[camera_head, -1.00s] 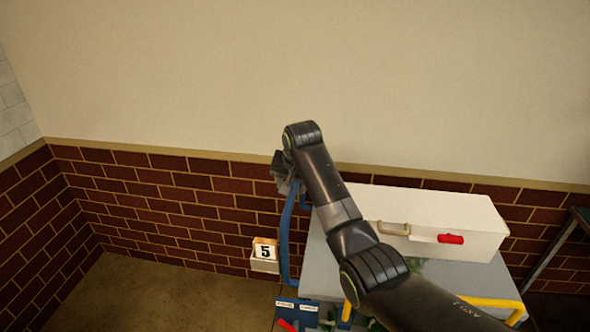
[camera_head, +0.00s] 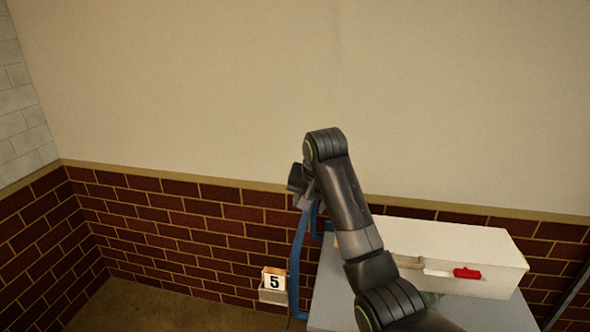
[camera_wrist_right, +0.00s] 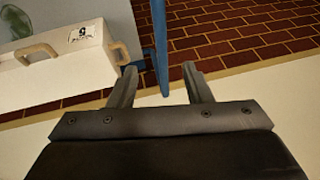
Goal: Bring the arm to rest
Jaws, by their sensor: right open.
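My right arm reaches up from the lower right in the head view, in front of the white box and the wall. My right gripper (camera_wrist_right: 160,88) shows in the right wrist view with its two fingers apart and nothing between them. In the head view its wrist end (camera_head: 302,182) is at the upper left of the arm, and the fingers are too small to tell apart there. My left gripper is in neither view.
A white box (camera_head: 460,247) with a red part (camera_head: 467,273) on its front stands on a grey table (camera_head: 330,290). A blue upright frame (camera_head: 298,262) is close below my right wrist. The brick wall is behind.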

